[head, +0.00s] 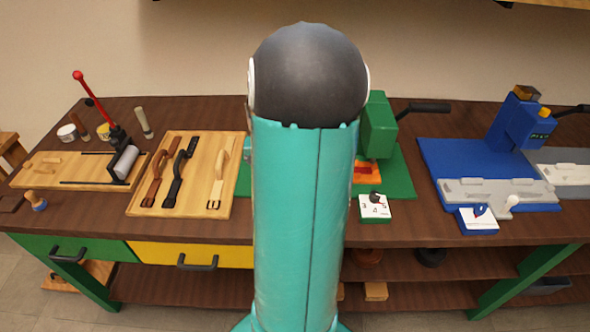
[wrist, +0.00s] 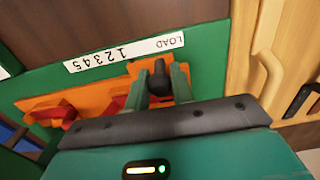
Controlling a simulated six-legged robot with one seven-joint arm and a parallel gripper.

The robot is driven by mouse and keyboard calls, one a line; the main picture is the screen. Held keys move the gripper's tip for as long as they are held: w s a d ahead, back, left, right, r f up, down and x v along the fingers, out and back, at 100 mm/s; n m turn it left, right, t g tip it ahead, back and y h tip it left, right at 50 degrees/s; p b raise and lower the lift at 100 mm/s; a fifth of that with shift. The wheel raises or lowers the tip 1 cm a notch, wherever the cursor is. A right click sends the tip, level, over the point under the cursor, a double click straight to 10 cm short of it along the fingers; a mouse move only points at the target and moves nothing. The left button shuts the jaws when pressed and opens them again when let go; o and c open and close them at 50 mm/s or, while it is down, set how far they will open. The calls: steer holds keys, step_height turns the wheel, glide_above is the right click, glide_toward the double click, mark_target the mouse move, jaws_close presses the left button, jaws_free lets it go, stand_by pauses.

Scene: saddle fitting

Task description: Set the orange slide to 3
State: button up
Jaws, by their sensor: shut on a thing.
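The orange slide (wrist: 50,105) lies on the green base (wrist: 205,55) in the wrist view, with red parts on it. A dark upright knob (wrist: 159,72) stands at its near-right end. My gripper (wrist: 160,88) is shut on this knob, one teal finger on each side. A white scale strip (wrist: 128,50) runs beside the slide, reading LOAD and 1 to 5 upside down. The knob stands below the stretch between LOAD and 1. In the head view the orange slide (head: 368,172) shows partly beside my arm, which hides my gripper and the knob.
A wooden board with straps (head: 185,205) lies left of the green machine (head: 378,125). A white card on a green block (head: 375,208) stands in front of it. A blue machine (head: 520,120) is at the right. A red-knobbed lever press (head: 120,140) is at the left.

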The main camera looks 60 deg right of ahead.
steer(key=shift+s+d, duration=0.35)
steer(key=shift+s, duration=0.5)
steer(key=shift+s+d, duration=0.35)
steer(key=shift+s, duration=0.5)
steer(key=shift+s+d, duration=0.35)
steer(key=shift+s, duration=0.5)
steer(key=shift+w, duration=0.1)
steer(key=shift+a+f, duration=0.1)
steer(key=o, duration=0.7)
steer(key=shift+r, duration=0.2)
steer(key=shift+r, duration=2.9)
